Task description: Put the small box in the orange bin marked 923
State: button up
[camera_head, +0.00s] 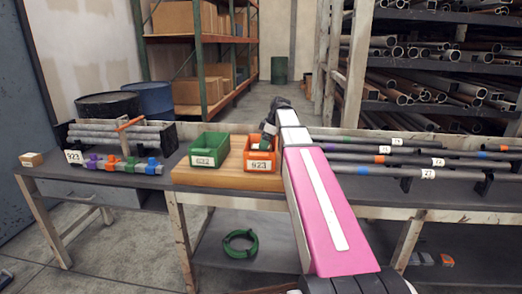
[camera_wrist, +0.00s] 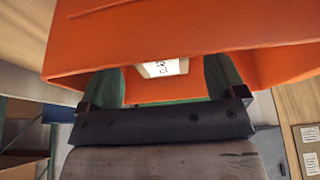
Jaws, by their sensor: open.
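The orange bin (camera_head: 262,160), with a 923 label on its front, stands on the wooden board at the middle of the bench. In the wrist view the orange bin (camera_wrist: 190,32) fills the upper part. A small tan box (camera_wrist: 163,68) with a white printed label shows inside it, between my green fingers, partly cut off by the rim. My gripper (camera_head: 266,141) is open and reaches down into the orange bin; the wrist view shows its fingers (camera_wrist: 165,85) apart on either side of the box. Whether they touch it I cannot tell.
A green bin (camera_head: 209,149) marked 622 stands just left. Another small tan box (camera_head: 31,159) sits at the bench's far left. A pipe rack (camera_head: 120,135) with a 923 tag stands between them. Long pipes (camera_head: 420,160) lie along the right of the bench.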

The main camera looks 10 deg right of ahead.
jog(key=v, duration=0.7)
